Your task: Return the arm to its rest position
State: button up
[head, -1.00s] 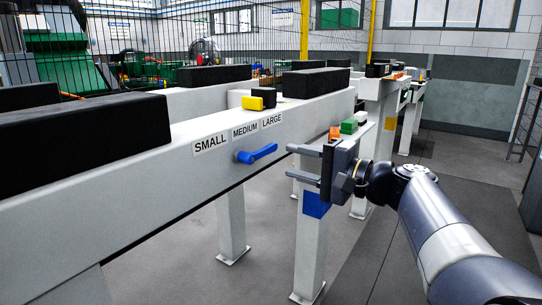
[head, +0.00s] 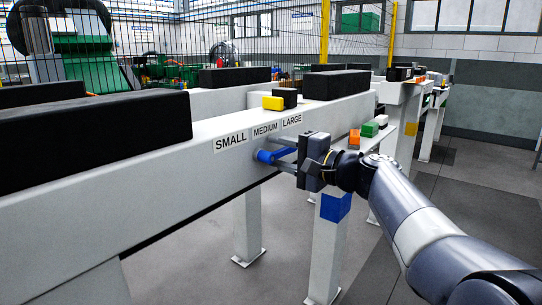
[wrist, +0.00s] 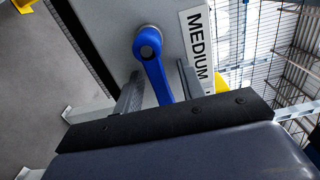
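A blue lever handle (head: 265,156) is mounted on the side of the pale rail beam (head: 180,165), below the MEDIUM label (head: 265,130). My gripper (head: 273,149) is at the lever, with its two fingers pointing toward the beam. In the wrist view the lever (wrist: 152,65) runs between my two fingers (wrist: 157,85), with a gap visible on both sides. The gripper is open around the lever and not clamped on it. The lever's near end is hidden behind my gripper's dark body.
SMALL (head: 230,143) and LARGE (head: 292,121) labels flank MEDIUM. A yellow block (head: 273,103) and long black blocks (head: 95,130) lie on the beams. Floor at the right is clear.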

jog(key=p+v, duration=0.2)
jog(key=v, duration=0.9)
jog(key=b+x, duration=0.1)
jog(key=x, duration=1)
jog(key=shift+r, duration=0.15)
jog(key=shift+f+m+p, duration=0.2)
jog(key=shift+m+p, duration=0.55)
jog(key=shift+m, duration=0.05)
jog(key=shift+s+f+m+p, duration=0.1)
jog(key=shift+f+m+p, duration=0.45)
jog(key=shift+m+p, duration=0.35)
